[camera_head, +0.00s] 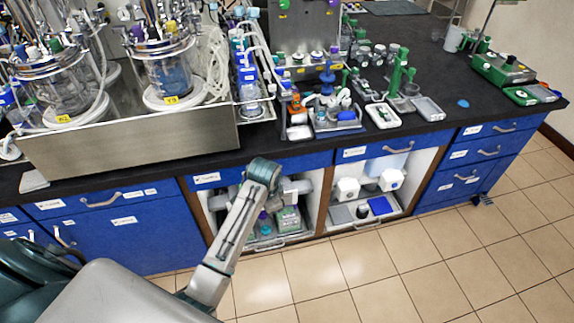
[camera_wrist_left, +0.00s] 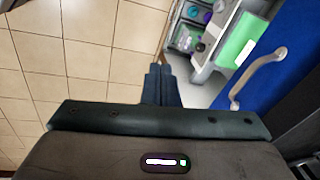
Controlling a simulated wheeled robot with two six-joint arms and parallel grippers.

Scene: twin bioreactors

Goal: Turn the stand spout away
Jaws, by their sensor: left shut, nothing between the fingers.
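I cannot tell whether this part is the spout. A green upright piece (camera_head: 399,72) stands nearer the bench middle. My left gripper (camera_wrist_left: 160,73) is shut and empty in the left wrist view, over the floor near the open cabinet bay, apart from the bench-top things.
The black bench (camera_head: 300,150) carries two glass bioreactors (camera_head: 170,70) in a metal tray (camera_head: 130,145), with bottles and small trays. Blue drawers (camera_head: 475,150) and open bays line its front. A drawer handle (camera_wrist_left: 258,75) is right of my left gripper. Tiled floor (camera_head: 400,270) is clear.

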